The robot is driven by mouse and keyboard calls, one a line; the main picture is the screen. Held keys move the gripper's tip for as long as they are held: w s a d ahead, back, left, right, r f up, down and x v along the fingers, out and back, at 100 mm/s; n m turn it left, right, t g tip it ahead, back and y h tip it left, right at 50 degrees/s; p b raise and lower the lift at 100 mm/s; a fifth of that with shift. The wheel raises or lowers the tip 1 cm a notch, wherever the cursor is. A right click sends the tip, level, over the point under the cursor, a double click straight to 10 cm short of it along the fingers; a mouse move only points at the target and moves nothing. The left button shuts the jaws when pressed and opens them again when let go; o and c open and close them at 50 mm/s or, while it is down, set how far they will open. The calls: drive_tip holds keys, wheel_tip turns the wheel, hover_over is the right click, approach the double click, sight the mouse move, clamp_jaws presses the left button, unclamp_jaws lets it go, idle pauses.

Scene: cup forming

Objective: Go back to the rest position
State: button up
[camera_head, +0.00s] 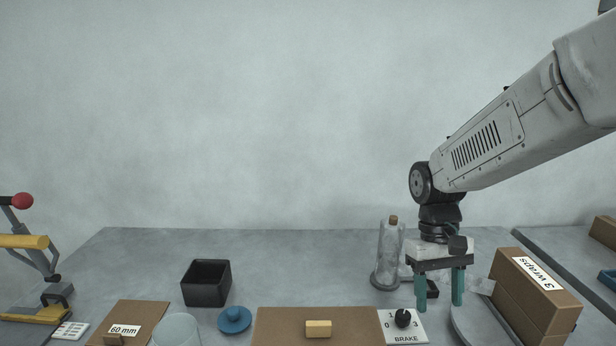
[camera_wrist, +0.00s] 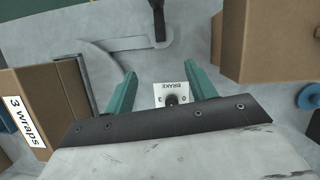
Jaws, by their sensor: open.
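My gripper (camera_head: 440,300) hangs from the arm at the right of the head view, pointing down over the table (camera_head: 330,275). Its two green fingers are apart with nothing between them. In the wrist view my gripper (camera_wrist: 158,85) also shows open. The white brake plate (camera_head: 403,326) with a black knob (camera_head: 403,318) lies to its left in the head view. In the wrist view the brake plate (camera_wrist: 167,93) shows between the fingers, and how far below them I cannot tell.
A cardboard box labelled "3 wraps" (camera_head: 535,295) stands close right of my gripper. A glass cylinder with a cork-coloured top (camera_head: 389,262) stands close left. The table's back middle is clear.

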drive_tip(key=s+d+r+t, duration=0.1)
drive_tip(key=s+r, duration=0.3)
drive_tip(key=s, duration=0.5)
drive_tip(key=s+d+r+m+t, duration=0.1)
drive_tip(key=s+r+t, duration=0.3)
drive_tip(key=s, duration=0.6)
drive_tip(key=shift+d+r+y, duration=0.15)
drive_tip(key=shift+r+y, duration=0.1)
drive_tip(key=shift+y, duration=0.05)
